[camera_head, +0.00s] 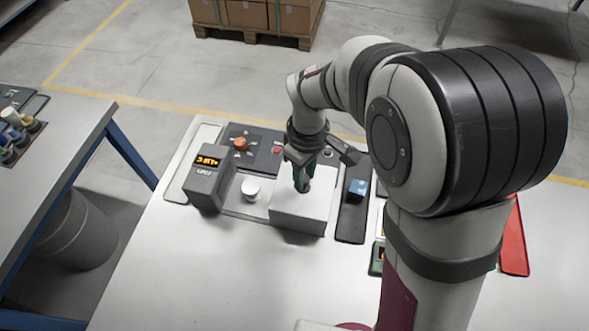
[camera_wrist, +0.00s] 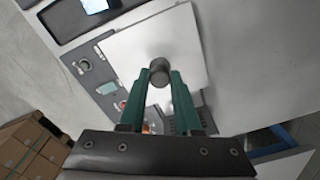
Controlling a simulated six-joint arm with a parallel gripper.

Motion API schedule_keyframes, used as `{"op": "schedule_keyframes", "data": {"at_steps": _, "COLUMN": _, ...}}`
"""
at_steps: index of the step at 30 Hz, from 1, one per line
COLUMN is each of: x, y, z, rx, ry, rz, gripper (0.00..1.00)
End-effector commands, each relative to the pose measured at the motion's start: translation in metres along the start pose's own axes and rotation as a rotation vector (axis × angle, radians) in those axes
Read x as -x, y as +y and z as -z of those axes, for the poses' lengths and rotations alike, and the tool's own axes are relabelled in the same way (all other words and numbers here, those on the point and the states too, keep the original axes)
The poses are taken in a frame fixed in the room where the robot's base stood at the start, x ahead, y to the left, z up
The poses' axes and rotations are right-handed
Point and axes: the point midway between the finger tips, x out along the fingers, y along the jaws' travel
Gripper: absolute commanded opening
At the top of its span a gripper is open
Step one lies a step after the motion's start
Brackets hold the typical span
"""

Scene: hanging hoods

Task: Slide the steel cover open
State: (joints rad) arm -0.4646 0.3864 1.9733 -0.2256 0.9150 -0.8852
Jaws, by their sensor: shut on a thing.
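The steel cover (camera_head: 299,213) is a pale, box-shaped hood on the panel at the middle of the table. In the wrist view its flat top (camera_wrist: 128,48) shows from above, with a round grey knob (camera_wrist: 159,70) standing on it. My gripper (camera_head: 303,186) points down over the cover in the head view. In the wrist view the two green fingers of my gripper (camera_wrist: 161,76) are shut on the knob, one on each side. What lies under the cover is hidden.
Left of the cover stand a white round knob (camera_head: 251,189) and a grey box with an amber display (camera_head: 207,182). An orange knob (camera_head: 240,144) is behind. A blue block (camera_head: 357,188) sits on a dark strip to the right. The table front is clear.

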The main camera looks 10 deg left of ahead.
Motion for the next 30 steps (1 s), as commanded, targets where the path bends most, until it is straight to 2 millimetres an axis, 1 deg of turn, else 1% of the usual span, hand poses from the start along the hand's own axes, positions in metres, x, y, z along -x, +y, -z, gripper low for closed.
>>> {"op": "schedule_keyframes", "data": {"at_steps": 1, "x": 0.000, "y": 0.003, "z": -0.003, "rx": 0.002, "ry": -0.005, "rz": -0.006, "gripper": 0.00}}
{"op": "schedule_keyframes", "data": {"at_steps": 4, "x": -0.001, "y": 0.003, "z": -0.003, "rx": 0.002, "ry": -0.006, "rz": -0.007, "gripper": 0.00}}
{"op": "schedule_keyframes", "data": {"at_steps": 5, "x": -0.001, "y": 0.004, "z": -0.003, "rx": 0.002, "ry": -0.007, "rz": -0.007, "gripper": 0.34}}
{"op": "schedule_keyframes", "data": {"at_steps": 9, "x": -0.001, "y": 0.003, "z": -0.002, "rx": 0.002, "ry": -0.006, "rz": -0.006, "gripper": 0.59}}
{"op": "schedule_keyframes", "data": {"at_steps": 10, "x": -0.001, "y": 0.003, "z": -0.002, "rx": 0.002, "ry": -0.005, "rz": -0.005, "gripper": 0.62}}
{"op": "schedule_keyframes", "data": {"at_steps": 18, "x": 0.000, "y": 0.002, "z": -0.002, "rx": 0.001, "ry": -0.004, "rz": -0.004, "gripper": 0.62}}
{"op": "schedule_keyframes", "data": {"at_steps": 21, "x": 0.008, "y": 0.002, "z": -0.001, "rx": 0.002, "ry": -0.003, "rz": -0.006, "gripper": 0.62}}
{"op": "schedule_keyframes", "data": {"at_steps": 23, "x": 0.019, "y": 0.003, "z": 0.000, "rx": 0.001, "ry": -0.001, "rz": -0.008, "gripper": 0.62}}
{"op": "schedule_keyframes", "data": {"at_steps": 26, "x": 0.048, "y": 0.003, "z": 0.000, "rx": 0.001, "ry": 0.001, "rz": -0.009, "gripper": 0.62}}
{"op": "schedule_keyframes", "data": {"at_steps": 30, "x": 0.095, "y": 0.003, "z": 0.000, "rx": 0.000, "ry": 0.001, "rz": -0.009, "gripper": 0.62}}
